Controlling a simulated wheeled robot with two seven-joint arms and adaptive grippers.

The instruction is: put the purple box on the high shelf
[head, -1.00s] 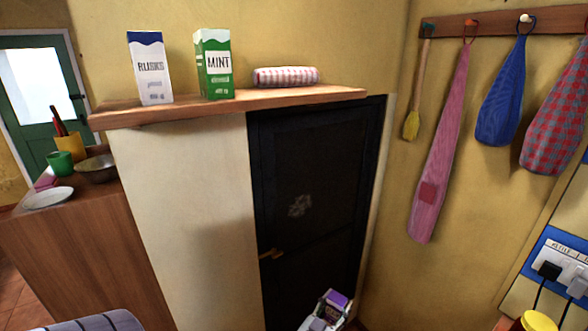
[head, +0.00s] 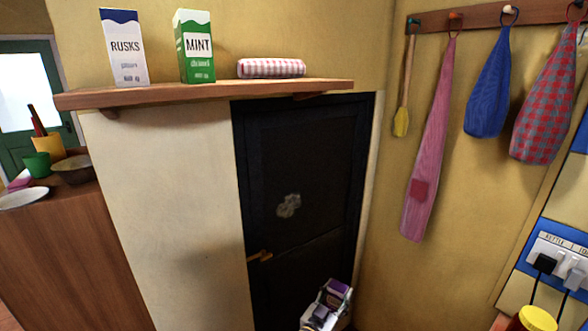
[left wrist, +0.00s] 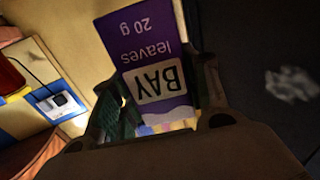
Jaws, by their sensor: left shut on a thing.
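The purple box (left wrist: 140,45) fills the middle of the left wrist view, with "BAY leaves 20 g" on it upside down. My left gripper (left wrist: 155,100) is shut on it, with a finger on each side. In the head view the purple box (head: 338,287) shows small at the bottom, held in my left gripper (head: 325,308), low in front of the dark door. The high shelf (head: 200,92) is a wooden board well above the gripper, over the door. My right gripper is not in view.
On the shelf stand a RUSKS carton (head: 124,48), a green MINT carton (head: 194,46) and a folded checked cloth (head: 271,68). The shelf's right end is bare. Cloths and bags hang at right; a yellow-lidded jar (head: 537,318) stands lower right.

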